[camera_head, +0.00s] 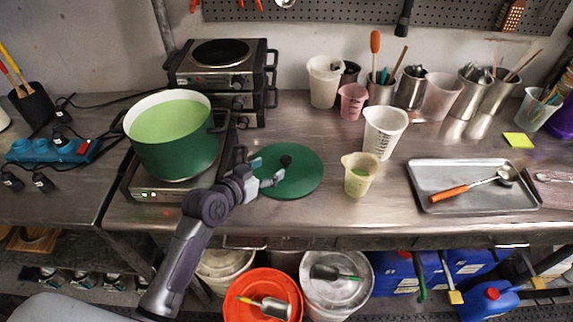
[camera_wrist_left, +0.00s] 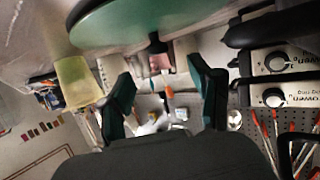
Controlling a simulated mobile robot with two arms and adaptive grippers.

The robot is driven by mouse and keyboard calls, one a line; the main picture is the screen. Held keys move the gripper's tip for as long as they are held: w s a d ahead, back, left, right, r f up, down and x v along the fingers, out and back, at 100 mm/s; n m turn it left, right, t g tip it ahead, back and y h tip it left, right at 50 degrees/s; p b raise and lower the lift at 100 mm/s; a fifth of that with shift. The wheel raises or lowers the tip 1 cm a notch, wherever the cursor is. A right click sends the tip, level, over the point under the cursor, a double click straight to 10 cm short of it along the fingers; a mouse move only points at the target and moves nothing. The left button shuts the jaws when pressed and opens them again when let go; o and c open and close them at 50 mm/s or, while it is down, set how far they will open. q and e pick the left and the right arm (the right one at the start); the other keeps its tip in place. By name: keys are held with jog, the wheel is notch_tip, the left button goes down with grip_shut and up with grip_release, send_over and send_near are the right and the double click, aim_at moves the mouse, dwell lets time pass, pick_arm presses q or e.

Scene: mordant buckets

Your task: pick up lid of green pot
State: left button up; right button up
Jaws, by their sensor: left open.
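The green lid (camera_head: 305,182) lies on the steel table, right of the pot, with its dark knob (camera_head: 286,160) upward. The green pot (camera_head: 178,145) stands uncovered on a hot plate, with light green liquid inside. My left gripper (camera_head: 268,172) is open over the lid's left part, its fingers directed toward the knob. In the left wrist view, the lid (camera_wrist_left: 150,20) fills the top and its knob (camera_wrist_left: 157,43) appears beyond and between the two spread fingers (camera_wrist_left: 163,95), not held. My right gripper is not in view.
A yellowish beaker (camera_head: 360,175) with green content stands close right of the lid, with a white measuring jug (camera_head: 384,133) behind it. Stacked hot plates (camera_head: 222,85) stand behind. A metal tray (camera_head: 440,204) with a ladle lies right. The table behind the lid is clear.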

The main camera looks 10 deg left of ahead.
aim_at(285, 159)
pick_arm(q)
jog(key=x, duration=0.3)
jog(key=shift+p+x, duration=0.65)
jog(key=shift+x, duration=2.05)
jog(key=shift+w+d+f, duration=0.15)
jog(key=shift+w+d, duration=0.15)
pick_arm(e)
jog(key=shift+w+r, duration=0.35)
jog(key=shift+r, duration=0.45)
pick_arm(q)
jog(key=shift+s, duration=0.1)
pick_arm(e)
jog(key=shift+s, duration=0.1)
pick_arm(q)
jog(key=shift+c, duration=1.3)
grip_shut()
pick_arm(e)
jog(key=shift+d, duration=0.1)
